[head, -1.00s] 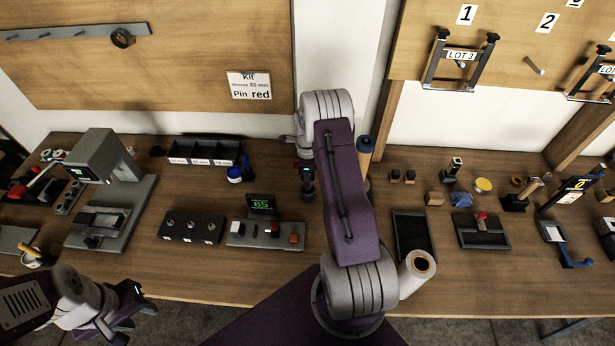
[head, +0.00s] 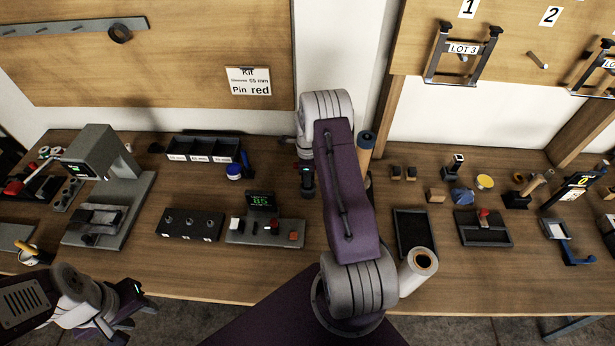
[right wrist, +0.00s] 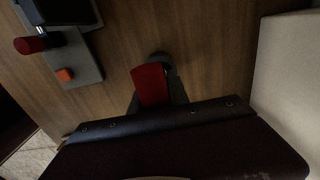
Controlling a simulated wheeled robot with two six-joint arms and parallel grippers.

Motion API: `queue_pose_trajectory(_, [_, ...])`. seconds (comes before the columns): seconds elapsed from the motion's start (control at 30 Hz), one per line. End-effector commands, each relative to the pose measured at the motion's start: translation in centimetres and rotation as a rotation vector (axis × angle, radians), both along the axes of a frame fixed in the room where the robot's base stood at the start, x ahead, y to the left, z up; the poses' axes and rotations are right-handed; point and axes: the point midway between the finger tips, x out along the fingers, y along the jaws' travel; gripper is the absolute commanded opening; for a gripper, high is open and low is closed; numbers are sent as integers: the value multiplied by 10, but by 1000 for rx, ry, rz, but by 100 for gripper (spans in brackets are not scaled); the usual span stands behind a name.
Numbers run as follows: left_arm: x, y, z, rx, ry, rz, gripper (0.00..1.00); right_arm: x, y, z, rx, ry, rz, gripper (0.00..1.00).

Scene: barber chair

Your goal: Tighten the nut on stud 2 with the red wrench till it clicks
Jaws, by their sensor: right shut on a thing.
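The stud block (head: 190,224) is a black bar with three upright studs, left of the middle of the bench. Its middle stud (head: 190,221) stands upright; I cannot tell whether a nut is on it. My right gripper (head: 307,186) is over the bench, right of the block and partly hidden by my purple arm. In the right wrist view it is shut on a red handle with a dark rounded end, the red wrench (right wrist: 152,85). My left gripper (head: 138,312) is at the front left edge, apart from the block; its jaws are unclear.
A grey unit with a small display (head: 262,203) and coloured knobs stands just right of the block. Behind are a black divided bin (head: 203,148) and a blue pot (head: 233,172). A grey press (head: 105,190) stands left. Bare wood lies before the block.

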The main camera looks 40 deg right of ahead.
Motion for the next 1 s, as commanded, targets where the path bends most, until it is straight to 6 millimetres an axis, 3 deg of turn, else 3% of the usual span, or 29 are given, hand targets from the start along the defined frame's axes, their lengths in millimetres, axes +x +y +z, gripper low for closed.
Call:
queue_pose_trajectory(0.93, [0,0,-10,0,0,0,39,1,0,-13,-1,-2,0,0])
queue_pose_trajectory(0.97, [0,0,-10,0,0,0,39,1,0,-13,-1,-2,0,30])
queue_pose_trajectory(1.0, [0,0,-10,0,0,0,39,1,0,-13,-1,-2,0,41])
